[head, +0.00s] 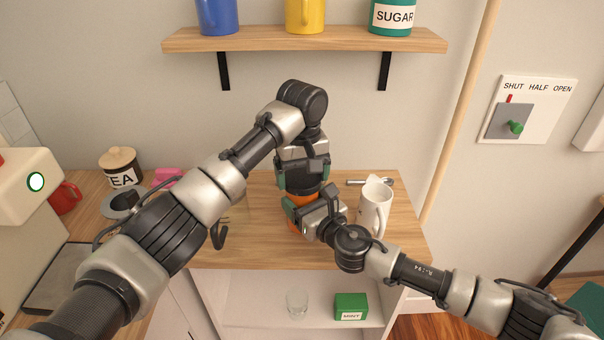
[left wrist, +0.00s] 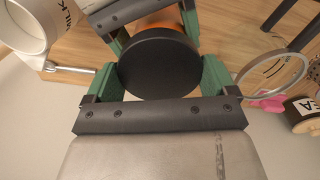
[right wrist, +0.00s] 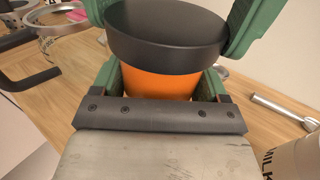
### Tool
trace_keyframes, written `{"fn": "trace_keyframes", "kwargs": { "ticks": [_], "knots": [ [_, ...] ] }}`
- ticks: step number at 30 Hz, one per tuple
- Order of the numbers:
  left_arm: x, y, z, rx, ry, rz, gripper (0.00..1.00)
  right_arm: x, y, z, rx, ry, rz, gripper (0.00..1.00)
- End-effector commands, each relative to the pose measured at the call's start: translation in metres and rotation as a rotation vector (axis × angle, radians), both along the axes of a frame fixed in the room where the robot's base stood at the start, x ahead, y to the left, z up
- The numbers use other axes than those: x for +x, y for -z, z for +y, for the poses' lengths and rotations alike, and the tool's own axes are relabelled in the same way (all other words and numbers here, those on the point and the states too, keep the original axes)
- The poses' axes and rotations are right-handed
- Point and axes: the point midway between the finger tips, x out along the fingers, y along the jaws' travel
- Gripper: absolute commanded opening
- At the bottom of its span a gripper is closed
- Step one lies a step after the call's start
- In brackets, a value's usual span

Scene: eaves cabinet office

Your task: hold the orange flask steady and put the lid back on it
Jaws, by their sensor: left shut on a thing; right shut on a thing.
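The orange flask (head: 304,199) stands upright on the wooden counter, mostly hidden by my arms in the head view. My right gripper (head: 296,208) is shut around its body from the side; the orange wall (right wrist: 156,84) shows between the fingers in the right wrist view. My left gripper (head: 301,188) comes from above and is shut on the dark round lid (left wrist: 160,62). The lid (right wrist: 166,30) is level or nearly so, directly over the flask in the right wrist view. I cannot tell whether it touches the flask or a gap remains.
A white mug (head: 373,209) stands close right of my right gripper, with a metal utensil (head: 357,182) behind it. At left are a tea jar (head: 121,165), a pink object (head: 167,176) and a red mug (head: 66,197). A wall shelf (head: 300,40) holds canisters above.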

Motion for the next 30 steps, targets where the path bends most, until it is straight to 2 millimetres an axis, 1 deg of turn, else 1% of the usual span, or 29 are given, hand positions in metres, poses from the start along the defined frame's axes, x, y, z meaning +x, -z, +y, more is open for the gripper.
{"fn": "trace_keyframes", "kwargs": {
  "ticks": [3,17,30],
  "knots": [
    [0.0001,-0.0002,-0.0001,0.000,0.250,-0.001,0.58,0.0000,0.0002,-0.0001,0.000,0.000,0.000,0.08],
    [0.0003,0.0002,0.0001,-0.001,1.248,-0.001,0.58,0.0000,0.0003,-0.0002,-0.001,0.000,0.001,0.08],
    [0.0007,0.0009,0.0005,0.001,2.216,-0.001,0.58,0.0000,0.0004,-0.0001,-0.001,0.000,0.001,0.08]
  ]
}}
